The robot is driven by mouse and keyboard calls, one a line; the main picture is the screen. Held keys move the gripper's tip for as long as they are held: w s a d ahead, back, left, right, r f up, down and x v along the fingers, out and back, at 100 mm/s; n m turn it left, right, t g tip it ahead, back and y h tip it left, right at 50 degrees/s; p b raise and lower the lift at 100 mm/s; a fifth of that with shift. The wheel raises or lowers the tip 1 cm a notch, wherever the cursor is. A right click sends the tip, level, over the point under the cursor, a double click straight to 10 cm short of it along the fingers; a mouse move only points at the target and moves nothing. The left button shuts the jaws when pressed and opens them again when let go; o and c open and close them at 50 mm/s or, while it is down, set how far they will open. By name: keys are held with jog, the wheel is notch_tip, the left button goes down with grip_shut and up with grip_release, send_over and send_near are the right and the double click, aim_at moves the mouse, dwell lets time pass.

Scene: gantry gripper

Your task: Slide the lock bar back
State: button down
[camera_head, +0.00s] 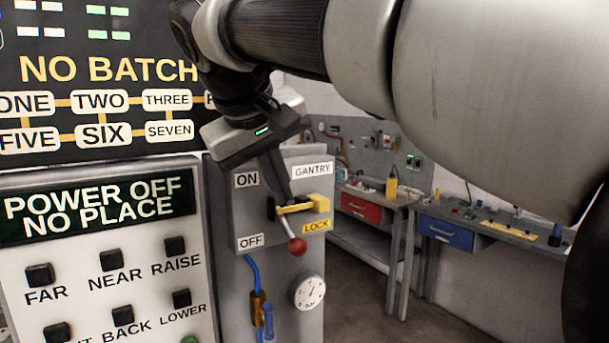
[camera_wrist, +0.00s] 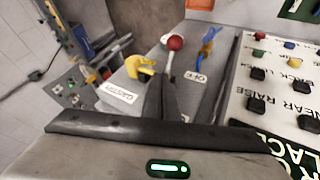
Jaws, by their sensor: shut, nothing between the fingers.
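The yellow lock bar (camera_head: 318,203) sits on the grey GANTRY panel, just above the yellow LOCK label (camera_head: 316,226). It has a blocky right end and a thin part reaching left across the lever. The lever's red knob (camera_head: 297,247) hangs below the bar, beside the OFF label. My gripper (camera_head: 285,200) is shut and empty, its fingers pointing down with the tips at the bar's thin left part; I cannot tell whether they touch. In the wrist view the fingers (camera_wrist: 161,85) are just beside the lock bar (camera_wrist: 140,66), and the red knob (camera_wrist: 175,42) lies beyond.
A button panel (camera_head: 100,260) with a POWER OFF NO PLACE display stands left of the gantry panel (camera_head: 245,215). Below the lever are a blue cable and a round gauge (camera_head: 309,292). Workbenches with red (camera_head: 361,207) and blue drawers stand behind at the right.

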aim_at(307, 198)
jog(key=w+d+f, duration=0.1)
jog(key=w+d, duration=0.1)
jog(key=w+d+f, duration=0.2)
jog(key=shift+w+d+f, duration=0.1)
jog(key=shift+w+f, duration=0.1)
jog(key=shift+w, duration=0.2)
jog(key=shift+w+d+p, duration=0.15)
jog(key=shift+w+d, duration=0.5)
jog(key=shift+d, duration=0.35)
jog(key=shift+w+d+p, duration=0.15)
jog(key=shift+w+d, duration=0.45)
jog(key=shift+d, duration=0.35)
